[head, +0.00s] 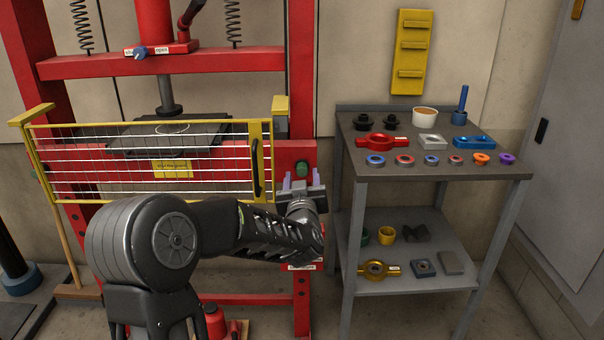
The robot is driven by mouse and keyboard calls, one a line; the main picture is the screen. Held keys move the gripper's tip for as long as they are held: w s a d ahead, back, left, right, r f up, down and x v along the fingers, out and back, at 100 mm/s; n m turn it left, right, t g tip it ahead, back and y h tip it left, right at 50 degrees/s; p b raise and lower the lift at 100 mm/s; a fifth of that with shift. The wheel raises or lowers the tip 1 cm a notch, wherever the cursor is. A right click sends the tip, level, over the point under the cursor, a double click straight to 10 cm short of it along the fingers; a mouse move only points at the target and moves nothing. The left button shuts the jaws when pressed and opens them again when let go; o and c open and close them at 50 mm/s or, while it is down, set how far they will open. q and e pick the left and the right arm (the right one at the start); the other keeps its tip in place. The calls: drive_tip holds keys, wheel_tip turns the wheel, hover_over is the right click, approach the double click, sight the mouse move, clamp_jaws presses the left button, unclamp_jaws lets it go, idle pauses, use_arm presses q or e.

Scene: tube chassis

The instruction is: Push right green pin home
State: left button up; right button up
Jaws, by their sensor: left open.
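The right green pin (303,168) shows as a round green end at the right upright of the red press frame (320,148). How deep it sits cannot be told. My left gripper (301,182) is open, with its two light purple fingers pointing up and away. It is just below and in front of the pin in this view, with the pin's end between and above the fingertips. I cannot tell whether they touch. My right gripper is not in view.
A yellow-framed wire guard (265,150) covers the press opening, left of my gripper. A grey two-level cart (440,172) with several rings, blocks and tools stands to the right. A yellow rack (411,52) hangs on the wall.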

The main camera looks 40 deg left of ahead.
use_arm(q)
drive_tip(key=v, duration=0.4)
drive_tip(key=shift+s+d, duration=0.2)
drive_tip(key=shift+s, duration=0.15)
